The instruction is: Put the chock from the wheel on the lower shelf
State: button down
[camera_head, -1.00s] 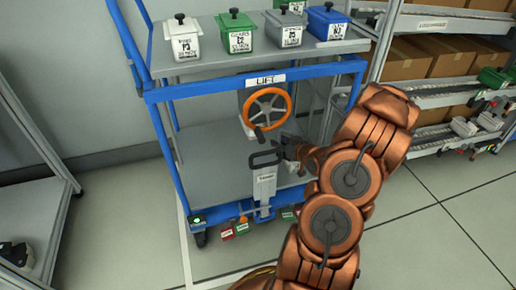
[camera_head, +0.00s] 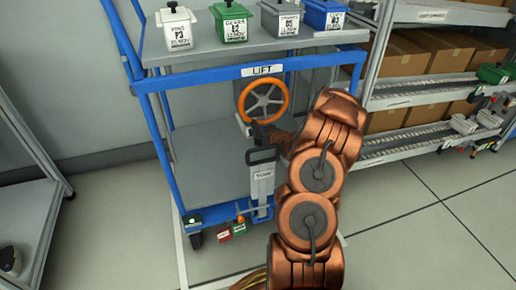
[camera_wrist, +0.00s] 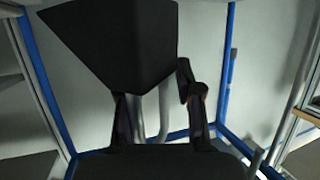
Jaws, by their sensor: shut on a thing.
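A black wedge-shaped chock (camera_wrist: 115,45) fills the upper left of the wrist view. My gripper (camera_wrist: 158,100) is shut on it, with dark fingers below and beside it. In the head view my gripper (camera_head: 272,138) is mostly hidden by my copper arm, and I cannot make out the chock there. The gripper is at the front of the blue cart, below the orange handwheel (camera_head: 263,101). The cart's grey lower shelf (camera_head: 208,168) shows bare on its left side; my arm covers its right part. A cart wheel (camera_head: 195,240) stands at the front left.
A grey upright with a black handle (camera_head: 262,158) stands at the cart's front. The upper shelf (camera_head: 205,57), edged by a blue bar marked LIFT, holds several lidded bins. A rack (camera_head: 420,92) with cartons is at the right. Floor at the lower right is clear.

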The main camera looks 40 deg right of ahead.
aim_at(258, 144)
notch_tip(258, 144, down, 7)
jog(key=shift+r+b, duration=0.1)
jog(key=shift+b, duration=1.15)
jog(key=c, duration=0.7)
grip_release()
jog(key=shift+p+v, duration=1.95)
jog(key=shift+v, duration=4.1)
jog(key=shift+r, duration=0.1)
